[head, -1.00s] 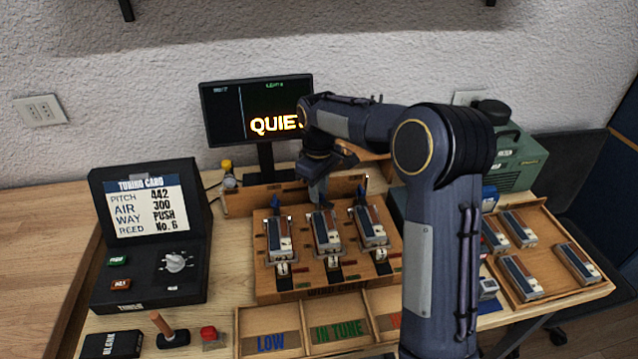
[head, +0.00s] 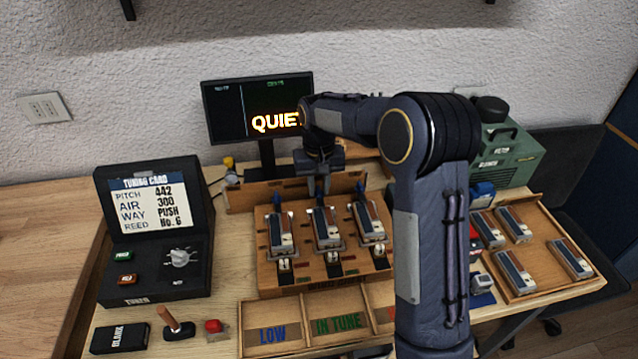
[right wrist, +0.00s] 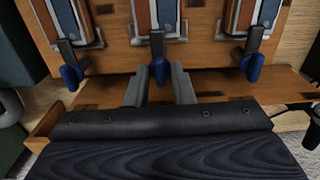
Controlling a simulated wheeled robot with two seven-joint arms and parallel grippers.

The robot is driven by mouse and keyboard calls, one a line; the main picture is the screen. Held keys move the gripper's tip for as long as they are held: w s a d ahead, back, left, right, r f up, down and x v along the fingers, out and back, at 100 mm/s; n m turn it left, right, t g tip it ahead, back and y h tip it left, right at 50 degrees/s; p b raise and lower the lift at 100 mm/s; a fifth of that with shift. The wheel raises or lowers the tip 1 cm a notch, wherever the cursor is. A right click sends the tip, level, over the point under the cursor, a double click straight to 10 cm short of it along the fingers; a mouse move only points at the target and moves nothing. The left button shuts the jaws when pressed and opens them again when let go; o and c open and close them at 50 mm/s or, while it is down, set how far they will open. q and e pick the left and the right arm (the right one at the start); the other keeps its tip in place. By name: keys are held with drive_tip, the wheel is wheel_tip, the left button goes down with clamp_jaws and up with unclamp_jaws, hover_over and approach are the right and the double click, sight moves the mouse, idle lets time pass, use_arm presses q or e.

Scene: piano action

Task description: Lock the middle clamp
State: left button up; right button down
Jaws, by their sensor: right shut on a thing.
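The wooden block (head: 268,285) holds three reed units side by side, each with a blue-handled clamp at its back end. The middle clamp (right wrist: 158,70) has its blue handle between my right gripper's two grey fingers in the right wrist view. My right gripper (head: 319,190) is upright behind the middle unit (head: 326,228) and is shut on that handle; in the head view it hides most of it. The clamp handles on either side, the left one (head: 278,215) and the right one (head: 359,190), stand free. My left gripper is out of view.
A monitor (head: 225,112) reading "QUIET", partly covered by my arm, stands behind. A tuning card box (head: 150,270) is at left. Sorting trays (head: 275,350) lie in front. A wooden tray (head: 560,285) with several units and a green machine (head: 510,155) are at right.

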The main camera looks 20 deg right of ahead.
drive_tip(key=shift+r+m, duration=0.1)
drive_tip(key=shift+m, duration=0.2)
drive_tip(key=c, duration=1.3)
unclamp_jaws()
drive_tip(key=shift+o, duration=0.2)
wheel_tip(320, 180, up, 8)
drive_tip(key=shift+f, duration=0.15)
